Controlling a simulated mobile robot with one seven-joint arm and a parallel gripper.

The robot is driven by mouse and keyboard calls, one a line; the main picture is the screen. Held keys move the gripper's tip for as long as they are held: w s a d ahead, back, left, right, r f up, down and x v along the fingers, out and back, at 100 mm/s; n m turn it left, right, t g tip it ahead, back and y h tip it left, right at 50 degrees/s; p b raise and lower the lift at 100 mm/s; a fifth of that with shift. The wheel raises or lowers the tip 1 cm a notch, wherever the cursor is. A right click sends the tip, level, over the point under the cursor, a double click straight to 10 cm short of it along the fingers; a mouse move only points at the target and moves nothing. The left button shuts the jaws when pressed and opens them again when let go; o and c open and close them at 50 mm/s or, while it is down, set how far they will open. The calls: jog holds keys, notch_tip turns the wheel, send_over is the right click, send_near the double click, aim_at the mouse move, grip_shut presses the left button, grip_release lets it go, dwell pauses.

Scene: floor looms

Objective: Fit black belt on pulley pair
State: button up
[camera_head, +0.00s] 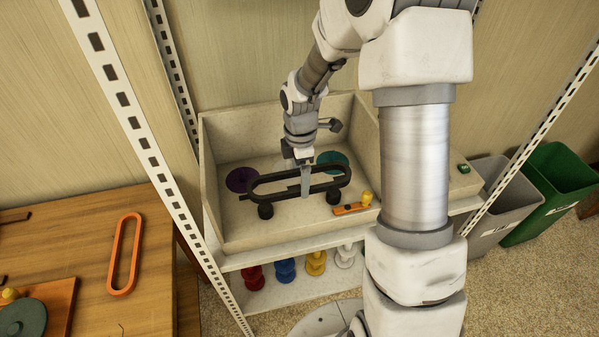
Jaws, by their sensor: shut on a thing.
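The black belt (272,177) is a long oval loop inside the pale open-topped box. My gripper (304,183) points down at the middle of the belt and is shut on it. Two dark round posts, which look like the pulley pair, show below the belt: a left pulley (265,211) and a right pulley (333,195). The belt's ends lie near them in the picture. I cannot tell whether the belt is around the pulleys or held above them. The belt and gripper hide part of the box floor.
A purple disc (241,180), a teal disc (332,160) and an orange lever with a yellow knob (354,207) are in the box (226,133). An orange loop (124,254) lies on the wooden table (70,212). Coloured spools stand on the lower shelf. White posts flank the box.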

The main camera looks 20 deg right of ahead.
jog(key=b, duration=0.3)
send_over(300, 206)
jog(key=shift+f, duration=2.4)
jog(key=shift+f, duration=0.1)
jog(key=shift+f+b, duration=1.05)
jog(key=shift+f, duration=0.3)
jog(key=shift+f, duration=0.2)
jog(key=shift+f+b, duration=0.65)
jog(key=shift+f, duration=0.1)
jog(key=shift+r, duration=0.1)
jog(key=o, duration=1.2)
